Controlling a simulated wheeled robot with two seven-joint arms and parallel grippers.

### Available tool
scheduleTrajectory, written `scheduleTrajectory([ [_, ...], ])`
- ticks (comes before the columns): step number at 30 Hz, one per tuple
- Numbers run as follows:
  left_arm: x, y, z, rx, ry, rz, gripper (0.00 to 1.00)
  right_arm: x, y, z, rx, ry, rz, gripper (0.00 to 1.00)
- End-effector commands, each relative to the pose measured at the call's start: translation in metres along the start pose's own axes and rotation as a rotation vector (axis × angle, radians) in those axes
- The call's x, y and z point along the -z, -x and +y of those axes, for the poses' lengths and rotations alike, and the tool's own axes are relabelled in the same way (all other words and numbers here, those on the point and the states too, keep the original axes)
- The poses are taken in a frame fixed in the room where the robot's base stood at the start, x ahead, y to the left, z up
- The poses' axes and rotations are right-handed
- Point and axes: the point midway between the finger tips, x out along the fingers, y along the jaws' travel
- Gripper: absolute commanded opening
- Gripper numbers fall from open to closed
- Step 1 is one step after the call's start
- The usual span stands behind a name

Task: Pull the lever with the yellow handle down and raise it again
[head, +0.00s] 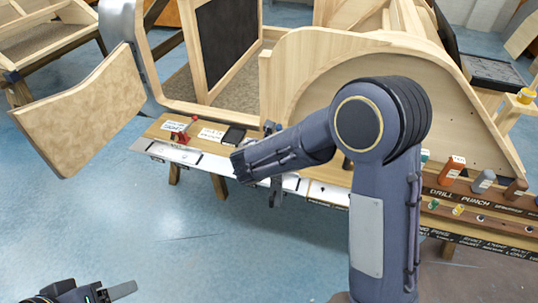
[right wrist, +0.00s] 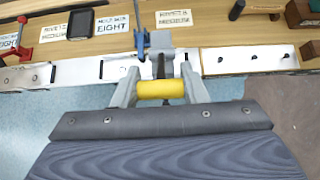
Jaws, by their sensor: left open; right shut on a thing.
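The yellow handle (right wrist: 162,90) lies crosswise between the two grey fingers of my right gripper (right wrist: 160,88) in the right wrist view. The gripper is shut on it. A grey mount (right wrist: 161,62) with a dark slot is behind the handle at the bench's front edge. In the head view my right gripper (head: 275,190) is at that edge, and my forearm hides much of it; the yellow handle cannot be made out there. My left gripper (head: 112,292) is at the bottom left, open and away from the bench, partly cut off by the frame.
A blue clamp-like part (right wrist: 141,42) stands just left of the mount. A red clamp (head: 183,131), paper labels and a black device (head: 233,136) are along the bench. A wooden car bodyframe (head: 310,60) rises behind. Coloured tools (head: 452,167) sit at right. Blue floor is free at left.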

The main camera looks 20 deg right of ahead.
Motion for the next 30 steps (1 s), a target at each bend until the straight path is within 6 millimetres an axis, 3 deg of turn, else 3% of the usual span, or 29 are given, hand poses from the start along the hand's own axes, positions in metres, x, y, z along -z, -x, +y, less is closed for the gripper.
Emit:
scheduleTrajectory([
  [1,0.004,0.008,0.004,0.0,0.0,0.0,0.62,-0.015,0.0,-0.001,0.003,-0.002,-0.012,0.0],
  [12,0.007,0.014,0.006,0.0,0.0,-0.001,0.62,-0.049,-0.018,-0.002,0.006,-0.004,-0.019,0.0],
  [30,0.008,0.016,0.007,0.0,0.0,0.0,0.62,-0.063,-0.03,-0.002,0.007,-0.001,-0.018,0.0],
])
